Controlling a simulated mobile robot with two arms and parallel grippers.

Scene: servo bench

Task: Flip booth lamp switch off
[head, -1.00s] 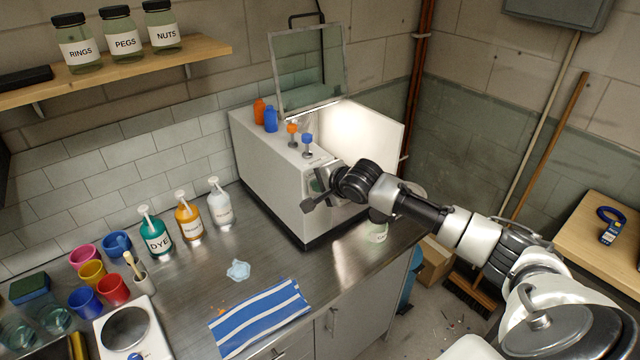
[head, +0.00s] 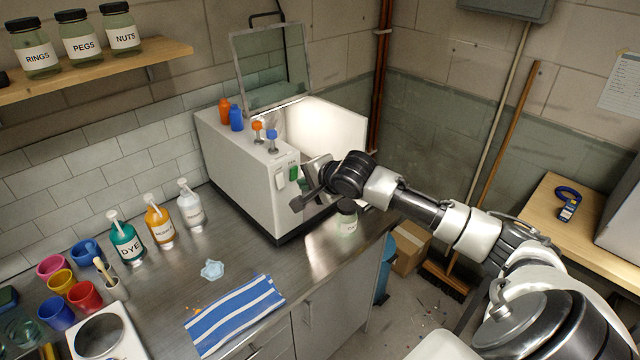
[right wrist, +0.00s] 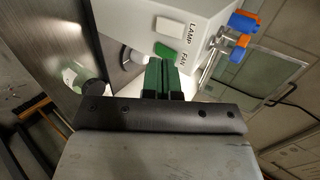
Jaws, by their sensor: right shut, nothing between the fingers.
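The booth (head: 235,170) is a white box on the steel counter, its inside brightly lit. Its front panel carries a white lamp switch (head: 281,182) and a green fan switch (head: 294,173). The right wrist view shows the white switch (right wrist: 169,27) beside the word LAMP and the green switch (right wrist: 165,52) beside FAN. My right gripper (head: 308,188) is just right of the switches. Its green-padded fingers (right wrist: 161,74) are shut and empty, close to the fan switch; I cannot tell whether they touch. The lamp switch is uncovered. My left gripper is out of view.
A raised glass lid (head: 271,65) is at the back. A jar (head: 347,217) stands below my right arm. A striped towel (head: 235,314) lies on the counter.

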